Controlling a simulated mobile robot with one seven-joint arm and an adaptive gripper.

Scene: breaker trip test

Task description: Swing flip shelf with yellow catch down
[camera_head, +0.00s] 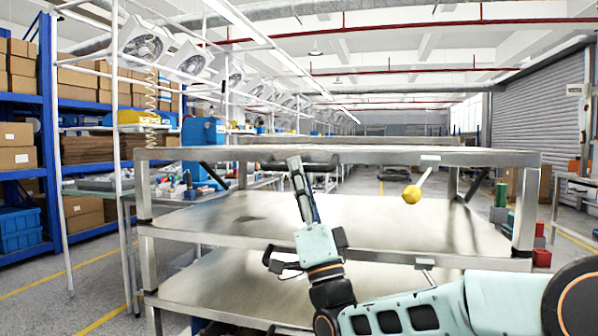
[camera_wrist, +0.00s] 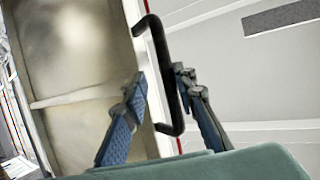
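The yellow catch (camera_head: 411,194) is a round knob on a thin rod angled down below the front edge of the top metal shelf (camera_head: 350,156). That top shelf looks level, with dark slanted braces under it; I cannot tell for sure that it is the flip shelf. My gripper (camera_head: 296,167) points up in front of the rack, left of the yellow catch and apart from it. In the wrist view my gripper (camera_wrist: 160,78) is open, with a black bar handle (camera_wrist: 166,70) between its fingertips, nearer the right finger. Contact with the handle is unclear.
The rack's middle shelf (camera_head: 370,215) and lower shelf (camera_head: 220,285) look mostly bare. A blue storage rack (camera_head: 48,120) with boxes stands at the left, beside a cluttered workbench (camera_head: 170,190). Red and green blocks (camera_head: 541,257) lie at the right. My arm crosses the lower right.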

